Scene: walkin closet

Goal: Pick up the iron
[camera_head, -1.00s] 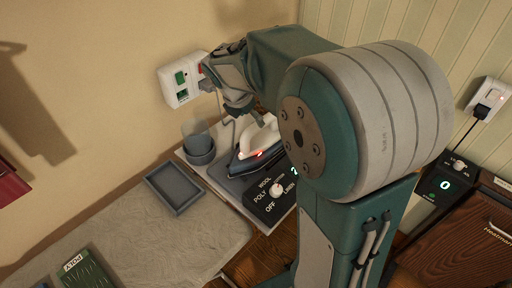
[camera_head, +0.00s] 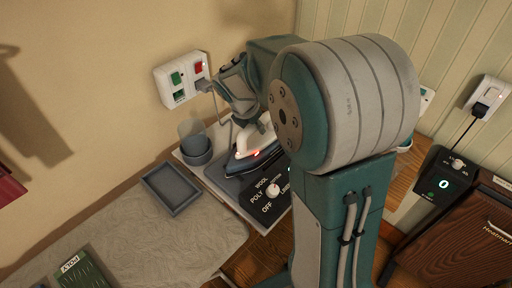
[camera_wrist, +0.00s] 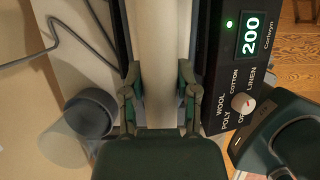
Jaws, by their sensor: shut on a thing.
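The iron (camera_head: 247,153) has a white handle, a dark body and a small red light. It sits on its station at the back of the table, in the middle of the head view. My gripper (camera_head: 246,117) is down at the handle and partly hides it, together with my arm. In the wrist view the white handle (camera_wrist: 160,65) runs between the two fingers of my gripper (camera_wrist: 159,80), which are shut on it. I see no clear gap under the iron.
The station's control panel (camera_head: 267,193) has a dial and, in the wrist view, a display reading 200 (camera_wrist: 250,35). A clear cup with a grey base (camera_head: 196,150) stands close left. A grey tray (camera_head: 172,188) lies nearer. A wall socket box (camera_head: 181,79) is behind.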

